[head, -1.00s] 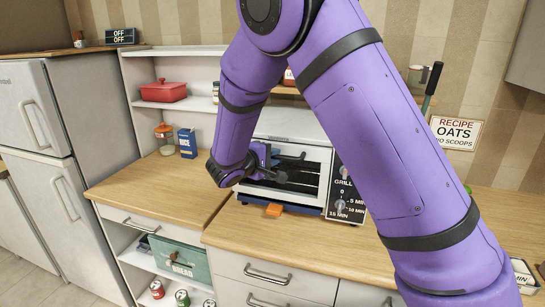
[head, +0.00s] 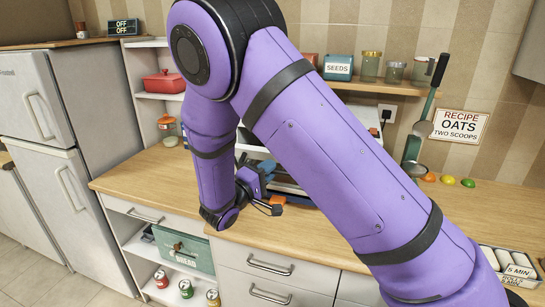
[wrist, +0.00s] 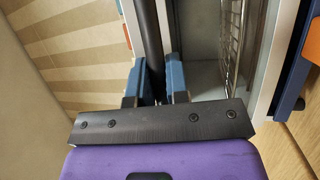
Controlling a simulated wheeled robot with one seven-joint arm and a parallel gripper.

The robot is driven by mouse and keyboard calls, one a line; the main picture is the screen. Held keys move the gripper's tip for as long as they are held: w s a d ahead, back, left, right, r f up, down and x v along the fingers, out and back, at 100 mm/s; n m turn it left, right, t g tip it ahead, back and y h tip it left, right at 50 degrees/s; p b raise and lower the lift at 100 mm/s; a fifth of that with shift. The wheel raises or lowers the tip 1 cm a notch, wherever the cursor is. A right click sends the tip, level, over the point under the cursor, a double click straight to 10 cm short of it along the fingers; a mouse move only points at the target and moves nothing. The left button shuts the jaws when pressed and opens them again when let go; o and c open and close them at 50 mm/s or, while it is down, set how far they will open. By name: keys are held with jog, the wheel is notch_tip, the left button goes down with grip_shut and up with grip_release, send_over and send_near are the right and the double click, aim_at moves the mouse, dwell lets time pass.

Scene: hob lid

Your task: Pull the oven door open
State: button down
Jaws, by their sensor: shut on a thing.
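The small white countertop oven (head: 253,152) stands on the wooden counter, mostly hidden behind my arm in the head view. Its wire rack (wrist: 230,48) shows in the wrist view, so the door stands at least partly open. The door's face is hidden by my arm, so its exact angle cannot be told. My gripper (head: 258,197) is low at the oven's front. In the wrist view my gripper's blue fingers (wrist: 156,78) are shut around the dark bar handle (wrist: 149,32).
An orange tab (head: 278,200) sticks out low at the oven's front. A red pot (head: 165,82) is on the left shelf. The counter (head: 140,172) left of the oven is clear.

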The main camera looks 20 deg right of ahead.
jog(key=s+a+f, duration=0.2)
jog(key=f, duration=0.5)
jog(key=s+a+f+h, duration=0.1)
jog(key=s+a+f, duration=0.1)
jog(key=f, duration=0.6)
jog(key=shift+s+f+m, duration=0.2)
jog(key=shift+s+m, duration=0.2)
jog(key=shift+s, duration=0.3)
jog(key=c, duration=1.1)
grip_release()
jog(key=v, duration=1)
jog(key=shift+s+a+f, duration=0.2)
jog(key=shift+a+f, duration=0.05)
jog(key=shift+f, duration=0.1)
